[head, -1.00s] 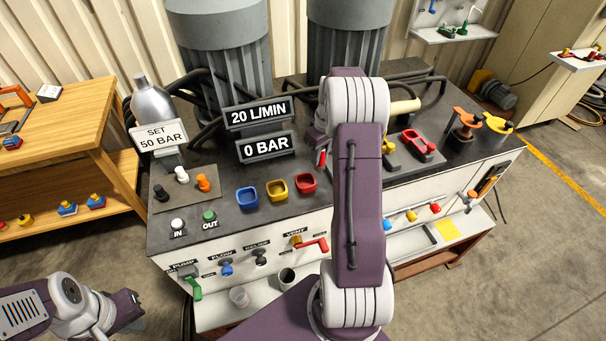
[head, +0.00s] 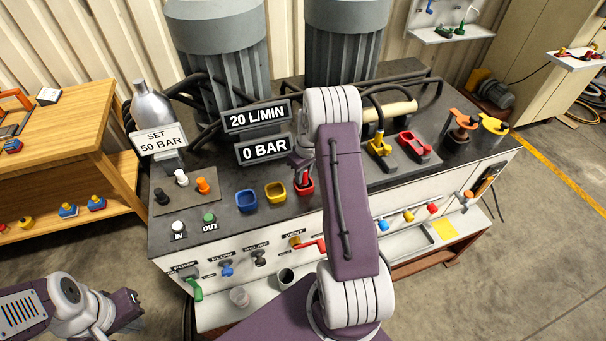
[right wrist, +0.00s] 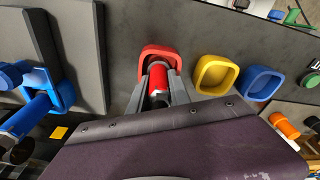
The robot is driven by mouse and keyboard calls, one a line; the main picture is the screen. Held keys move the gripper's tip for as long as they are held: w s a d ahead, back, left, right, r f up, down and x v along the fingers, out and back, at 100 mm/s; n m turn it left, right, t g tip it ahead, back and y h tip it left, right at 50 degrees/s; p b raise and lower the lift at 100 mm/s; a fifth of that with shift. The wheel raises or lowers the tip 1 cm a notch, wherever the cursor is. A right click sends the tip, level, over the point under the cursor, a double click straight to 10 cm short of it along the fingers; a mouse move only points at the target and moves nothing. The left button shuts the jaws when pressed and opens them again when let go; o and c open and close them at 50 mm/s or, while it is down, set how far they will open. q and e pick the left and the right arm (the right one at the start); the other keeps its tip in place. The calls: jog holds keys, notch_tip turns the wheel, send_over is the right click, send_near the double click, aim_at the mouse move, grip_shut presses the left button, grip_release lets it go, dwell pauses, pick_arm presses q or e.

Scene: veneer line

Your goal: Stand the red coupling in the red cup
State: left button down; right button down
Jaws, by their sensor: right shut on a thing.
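The red coupling (right wrist: 157,80) is held between the fingers of my right gripper (head: 303,168), which is shut on it. In the right wrist view the coupling's red end lies within the outline of the red cup (right wrist: 145,61). In the head view the coupling (head: 304,179) looks upright over or in the red cup (head: 309,191). I cannot tell whether it touches the cup's floor. The fingers and coupling hide part of the cup.
A yellow cup (head: 276,195) and a blue cup (head: 247,200) stand in a row beside the red one. A sign reading 0 BAR (head: 264,149) stands just behind. A yellow coupling holder (head: 380,149) and a red one (head: 414,147) are to the right.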

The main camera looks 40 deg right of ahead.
jog(key=c, duration=1.2)
grip_release()
